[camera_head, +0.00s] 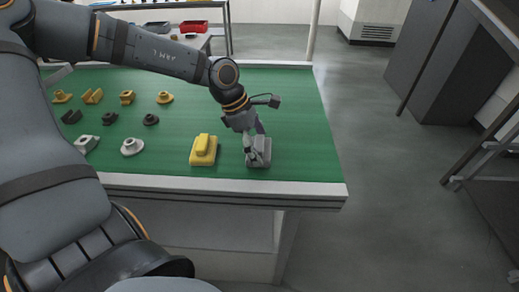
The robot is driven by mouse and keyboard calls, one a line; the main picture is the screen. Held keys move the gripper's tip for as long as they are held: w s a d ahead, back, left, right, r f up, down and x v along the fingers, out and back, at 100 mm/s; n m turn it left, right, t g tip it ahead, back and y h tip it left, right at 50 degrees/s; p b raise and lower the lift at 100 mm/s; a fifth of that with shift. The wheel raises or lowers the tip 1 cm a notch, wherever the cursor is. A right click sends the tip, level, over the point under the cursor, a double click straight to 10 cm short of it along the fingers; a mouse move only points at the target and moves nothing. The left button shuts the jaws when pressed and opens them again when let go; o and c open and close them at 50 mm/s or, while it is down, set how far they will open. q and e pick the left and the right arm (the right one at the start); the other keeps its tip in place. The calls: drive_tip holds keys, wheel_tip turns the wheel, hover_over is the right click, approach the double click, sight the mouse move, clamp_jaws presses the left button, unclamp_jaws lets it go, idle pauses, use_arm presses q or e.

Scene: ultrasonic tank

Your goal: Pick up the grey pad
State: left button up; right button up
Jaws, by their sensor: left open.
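The grey pad (262,160) lies on the green table top near its front right corner. My left gripper (253,153) reaches down from above right at the pad, with its fingers around or just over the pad's raised middle. It is open. Whether the fingers touch the pad cannot be told, as they cover part of it. My right gripper is not in view.
A yellow pad (203,149) lies just left of the grey pad. Several small yellow, black and white parts stand in rows on the left of the green table (295,120). The table's right side is clear. A red bin (193,27) stands behind.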

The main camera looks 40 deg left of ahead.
use_arm(q)
drive_tip(key=shift+c, duration=0.4)
drive_tip(key=shift+s, duration=0.1)
drive_tip(key=c, duration=0.8)
drive_tip(key=shift+c, duration=0.2)
